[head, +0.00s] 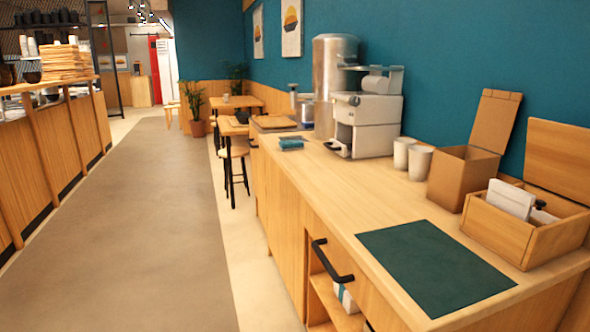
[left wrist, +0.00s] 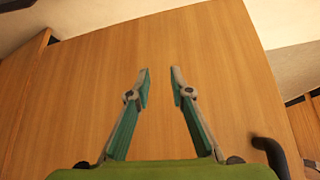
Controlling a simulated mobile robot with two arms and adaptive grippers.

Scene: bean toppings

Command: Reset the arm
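My left gripper (left wrist: 160,88) shows in the left wrist view. Its two fingers are apart with nothing between them. They are in front of a plain wooden panel (left wrist: 110,70), and I cannot tell how far off it is. Neither of my grippers or arms shows in the head view. My right gripper is out of view.
A wooden counter (head: 345,195) runs along the right. On it are a dark green mat (head: 435,265), a cardboard box (head: 463,178), a wooden box (head: 525,240), two white cups (head: 419,163) and a coffee machine (head: 365,125). A black handle (head: 330,262) sticks out in front. The aisle floor (head: 150,220) is clear.

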